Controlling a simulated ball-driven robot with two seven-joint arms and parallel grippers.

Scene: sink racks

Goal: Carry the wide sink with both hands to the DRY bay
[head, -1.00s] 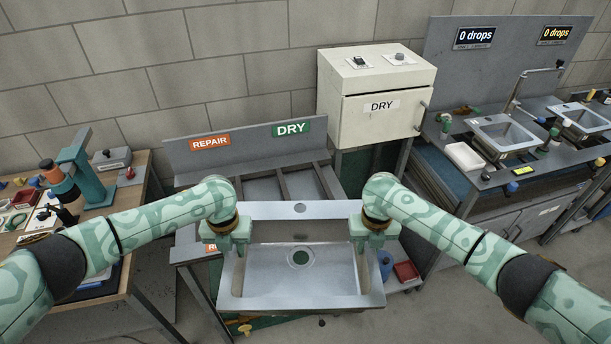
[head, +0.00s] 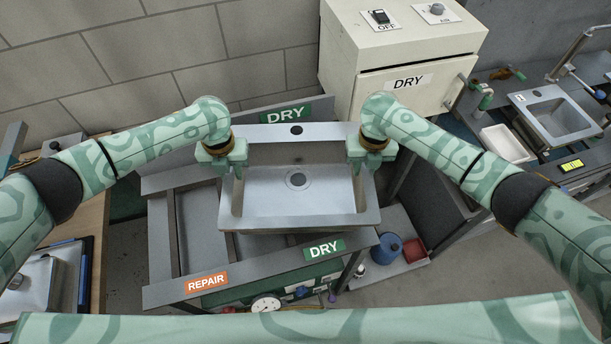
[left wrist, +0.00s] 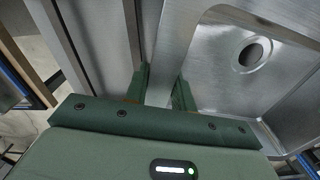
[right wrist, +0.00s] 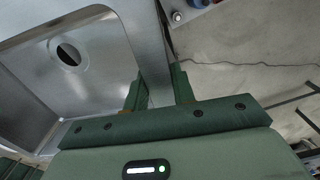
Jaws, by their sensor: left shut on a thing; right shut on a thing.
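The wide sink (head: 290,207) is a grey metal basin with a round drain hole, and it looks about level. My left gripper (head: 236,166) is shut on its left rim, also seen in the left wrist view (left wrist: 160,92). My right gripper (head: 366,163) is shut on its right rim, also seen in the right wrist view (right wrist: 158,92). The sink is over the right part of the rack, behind the front DRY label (head: 323,248). It covers most of the DRY bay. I cannot tell whether its underside touches the rack.
The REPAIR bay (head: 197,228) on the left is empty. A cream DRY cabinet (head: 400,75) stands behind right. A blue container (head: 387,249) and a red tray (head: 414,250) sit low at right. A bench with a smaller sink (head: 560,118) is at far right.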

